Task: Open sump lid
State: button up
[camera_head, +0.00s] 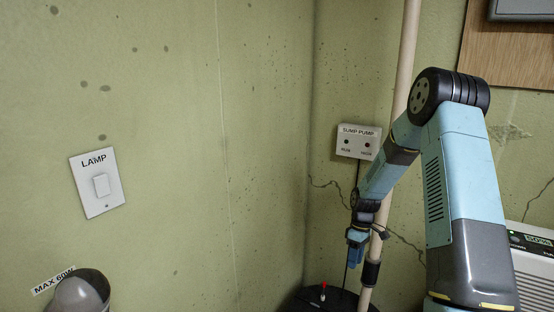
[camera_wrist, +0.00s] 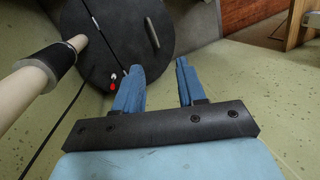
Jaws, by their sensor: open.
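The sump lid (camera_wrist: 125,25) is a round black disc at floor level, lying flat and looking closed in the wrist view. A dark elongated bar or slot (camera_wrist: 151,32), perhaps its handle, lies on it. Only part of the lid (camera_head: 338,296) shows at the bottom of the head view. My gripper (camera_wrist: 162,72) is open, its two blue fingers apart with nothing between them. The left fingertip overlaps the lid's edge in the picture; I see no clear contact. In the head view my gripper (camera_head: 353,262) points down above the lid, near the pipe.
A pale pipe (camera_wrist: 25,85) with a black collar (camera_wrist: 52,60) rises at the lid's left side. A thin black cable (camera_wrist: 62,120) runs beside it. A small red-and-white part (camera_wrist: 112,83) sits at the lid's edge. A SUMP PUMP panel (camera_head: 357,142) is on the wall.

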jog(key=s+a+r+m+t+h, duration=0.15)
jog(key=s+r, duration=0.25)
jog(key=r, duration=0.5)
jog(key=s+r+m+t, duration=0.1)
jog(key=s+r+m, duration=0.15)
jog(key=r, duration=0.65)
jog(key=s+a+r+m+t, duration=0.15)
jog(key=s+r, duration=0.25)
jog(key=r, duration=0.6)
jog(key=s+r+m+t, duration=0.2)
jog(key=s+r, duration=0.3)
jog(key=s, duration=0.5)
jog(key=s+r+m+t, duration=0.2)
jog(key=s+r, duration=0.3)
jog(key=s, duration=0.6)
jog(key=shift+a+r+t, duration=0.3)
jog(key=shift+a+r, duration=0.05)
jog(key=shift+m, duration=0.25)
